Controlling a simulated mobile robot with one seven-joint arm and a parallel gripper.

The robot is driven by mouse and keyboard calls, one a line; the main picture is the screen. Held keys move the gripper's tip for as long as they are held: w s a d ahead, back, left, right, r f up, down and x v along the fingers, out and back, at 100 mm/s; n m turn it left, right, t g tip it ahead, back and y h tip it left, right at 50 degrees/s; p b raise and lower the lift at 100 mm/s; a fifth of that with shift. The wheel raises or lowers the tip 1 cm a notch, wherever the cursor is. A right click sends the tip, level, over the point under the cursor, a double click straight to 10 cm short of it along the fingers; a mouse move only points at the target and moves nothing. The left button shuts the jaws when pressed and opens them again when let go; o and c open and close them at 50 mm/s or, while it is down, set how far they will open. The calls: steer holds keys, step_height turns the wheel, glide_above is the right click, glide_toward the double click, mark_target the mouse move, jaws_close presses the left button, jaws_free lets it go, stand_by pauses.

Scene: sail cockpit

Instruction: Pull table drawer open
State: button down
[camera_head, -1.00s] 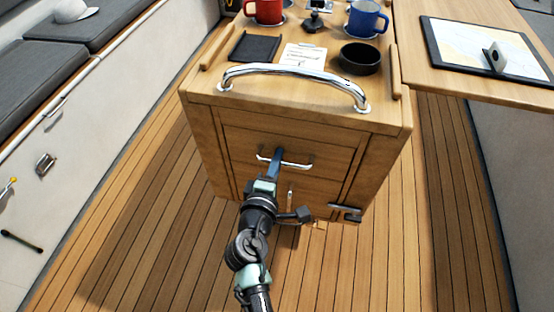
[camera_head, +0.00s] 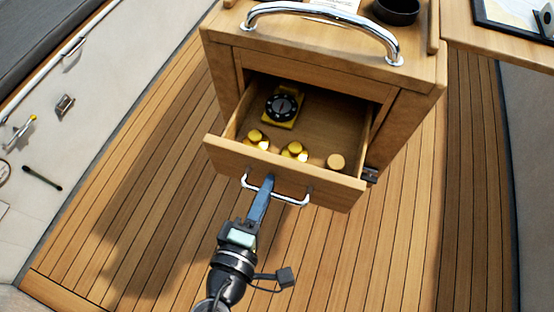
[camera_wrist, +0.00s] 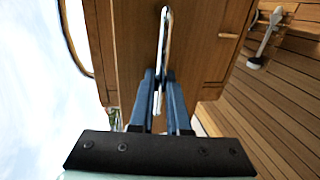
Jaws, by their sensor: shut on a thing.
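The wooden table drawer (camera_head: 330,187) is pulled well out from the front of the wooden table (camera_head: 290,52), and its inside shows. Its chrome bar handle (camera_head: 292,201) is on the drawer front. My gripper (camera_head: 266,183) has blue fingers and is shut on the handle. In the wrist view the fingers (camera_wrist: 163,75) close around the chrome bar (camera_wrist: 164,35), which runs upright in that picture. Inside the drawer lie a yellow and black compass-like device (camera_head: 283,105), several small yellow items (camera_head: 294,149) and a round wooden piece (camera_head: 336,161).
A curved chrome rail (camera_head: 325,14) crosses the table top's front edge. A black bowl (camera_head: 396,10) stands on the top. A dark latch (camera_head: 370,175) is right of the drawer. The plank floor (camera_head: 130,215) is clear around the table. A white bench side (camera_head: 40,120) stands at left.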

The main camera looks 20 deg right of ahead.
steer(key=shift+f+v, duration=0.2)
steer(key=shift+v, duration=0.9)
steer(key=shift+f+v, duration=0.25)
steer(key=shift+v, duration=0.85)
steer(key=c, duration=1.2)
jaws_free()
steer(key=shift+o, duration=0.2)
steer(key=v, duration=1.3)
